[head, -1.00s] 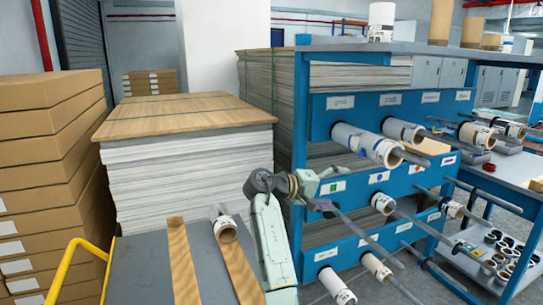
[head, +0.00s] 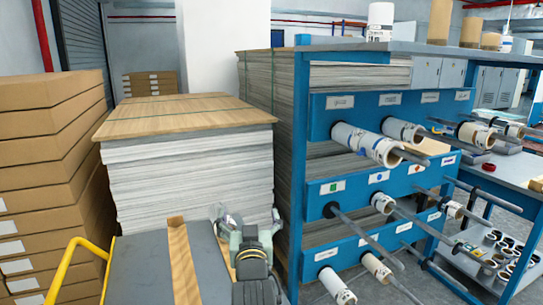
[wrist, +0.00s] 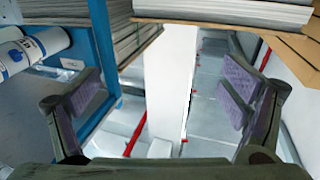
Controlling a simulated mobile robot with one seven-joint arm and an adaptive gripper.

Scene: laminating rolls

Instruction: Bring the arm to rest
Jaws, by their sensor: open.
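My gripper (wrist: 165,92) is open in the wrist view, with its two padded fingers wide apart and nothing between them. In the head view my arm is folded in low at the centre, and my gripper (head: 232,222) is above the grey cart top (head: 145,262), in front of the stacked sheets. It is seen small and partly covered by my own wrist, so its fingers are hard to make out there. My arm hides the spot between the cart's wooden strips where a roll was seen before.
The blue rack (head: 345,190) stands close to the right, with spindles and white rolls (head: 365,143) sticking out. A tall stack of sheets (head: 190,165) is behind the cart. Brown boxes (head: 45,170) and a yellow rail (head: 75,255) are on the left.

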